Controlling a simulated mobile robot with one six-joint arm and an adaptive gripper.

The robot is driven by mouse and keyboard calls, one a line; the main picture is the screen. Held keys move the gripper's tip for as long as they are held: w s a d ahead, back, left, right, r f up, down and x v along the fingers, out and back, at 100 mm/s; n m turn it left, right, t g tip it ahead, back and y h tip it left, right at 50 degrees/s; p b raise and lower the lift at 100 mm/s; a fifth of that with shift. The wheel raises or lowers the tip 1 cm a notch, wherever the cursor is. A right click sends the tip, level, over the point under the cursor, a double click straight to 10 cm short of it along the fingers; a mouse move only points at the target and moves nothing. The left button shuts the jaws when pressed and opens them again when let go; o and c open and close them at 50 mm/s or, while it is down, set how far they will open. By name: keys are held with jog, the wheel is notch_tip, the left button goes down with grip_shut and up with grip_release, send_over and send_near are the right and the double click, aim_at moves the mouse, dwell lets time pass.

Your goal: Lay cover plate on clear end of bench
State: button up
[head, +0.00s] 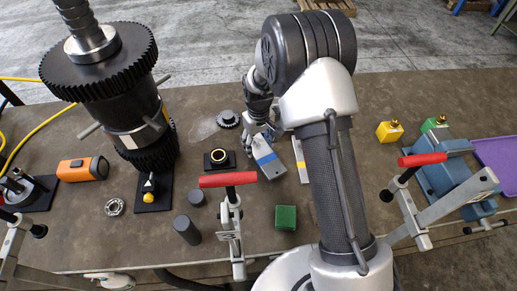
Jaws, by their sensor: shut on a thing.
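My gripper (259,132) is over the middle of the bench, its fingers pointing down. It is shut on the top end of a grey plate with a blue band (267,158), which looks like the cover plate. The plate is tilted in the picture, its lower end toward the front of the bench. I cannot tell whether it touches the bench top. My arm hides part of the bench (85,235) right of the gripper.
A grey bar with a yellow band (301,172) lies just right of the plate. A green block (286,217) and red-handled clamp (228,180) are in front. The large gear assembly (130,105) stands left.

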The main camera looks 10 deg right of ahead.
aim_at(259, 146)
jog(key=shift+f, duration=1.6)
jog(key=shift+f+b, duration=0.2)
jog(key=shift+b, duration=0.1)
jog(key=o, duration=1.6)
jog(key=shift+c, duration=0.2)
jog(key=shift+r, duration=0.1)
